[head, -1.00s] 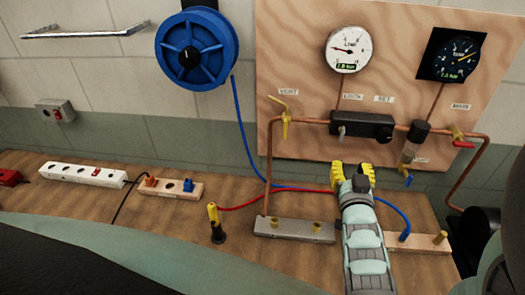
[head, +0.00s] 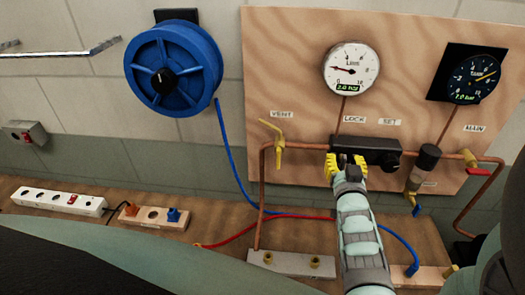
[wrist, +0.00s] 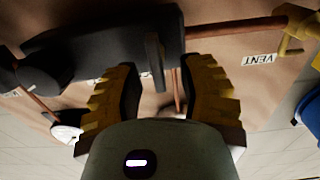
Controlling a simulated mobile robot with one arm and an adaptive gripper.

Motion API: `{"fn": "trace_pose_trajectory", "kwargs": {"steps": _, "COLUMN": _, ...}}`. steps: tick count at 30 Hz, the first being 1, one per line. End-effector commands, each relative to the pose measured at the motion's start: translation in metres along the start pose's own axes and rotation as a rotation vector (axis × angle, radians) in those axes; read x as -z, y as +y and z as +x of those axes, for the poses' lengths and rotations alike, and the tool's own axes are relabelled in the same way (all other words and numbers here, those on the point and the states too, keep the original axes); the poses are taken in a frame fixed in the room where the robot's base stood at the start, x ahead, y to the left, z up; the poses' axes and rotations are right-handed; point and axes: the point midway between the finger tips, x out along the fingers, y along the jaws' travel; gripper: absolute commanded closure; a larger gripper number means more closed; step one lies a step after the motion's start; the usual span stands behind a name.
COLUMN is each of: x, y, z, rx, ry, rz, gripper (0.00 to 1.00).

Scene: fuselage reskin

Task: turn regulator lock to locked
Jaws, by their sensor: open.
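The regulator (head: 382,144) is a black block on the copper pipe, below the LOCK label (head: 354,119) and the SET label on the plywood panel. In the wrist view, the regulator (wrist: 95,42) fills the upper left. Its grey lock lever (wrist: 155,62) sticks out between the two yellow fingers of my gripper (wrist: 160,82), with gaps on both sides. In the head view, my gripper (head: 346,164) is open just in front of the regulator's left end and hides the lever. I cannot tell whether the fingers touch the regulator body.
The yellow vent valve (head: 277,145) is left of my gripper, and the main valve (head: 470,160) with a red handle is right. The line gauge (head: 350,69) and tank gauge (head: 471,74) hang above.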

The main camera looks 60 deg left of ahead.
Motion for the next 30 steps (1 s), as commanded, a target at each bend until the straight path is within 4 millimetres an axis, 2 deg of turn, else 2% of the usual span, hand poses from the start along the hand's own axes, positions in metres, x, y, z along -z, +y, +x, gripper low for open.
{"fn": "trace_pose_trajectory", "kwargs": {"steps": 10, "x": 0.0002, "y": -0.0010, "z": 0.0020, "rx": 0.003, "ry": 0.000, "rz": -0.001, "gripper": 0.61}}
{"fn": "trace_pose_trajectory", "kwargs": {"steps": 11, "x": 0.0003, "y": -0.0010, "z": 0.0020, "rx": 0.003, "ry": 0.001, "rz": -0.001, "gripper": 0.56}}
{"fn": "trace_pose_trajectory", "kwargs": {"steps": 23, "x": 0.0005, "y": -0.0005, "z": 0.0020, "rx": 0.002, "ry": 0.001, "rz": -0.001, "gripper": 0.98}}
{"fn": "trace_pose_trajectory", "kwargs": {"steps": 30, "x": 0.0005, "y": -0.0004, "z": 0.0020, "rx": 0.002, "ry": 0.001, "rz": -0.001, "gripper": 1.00}}
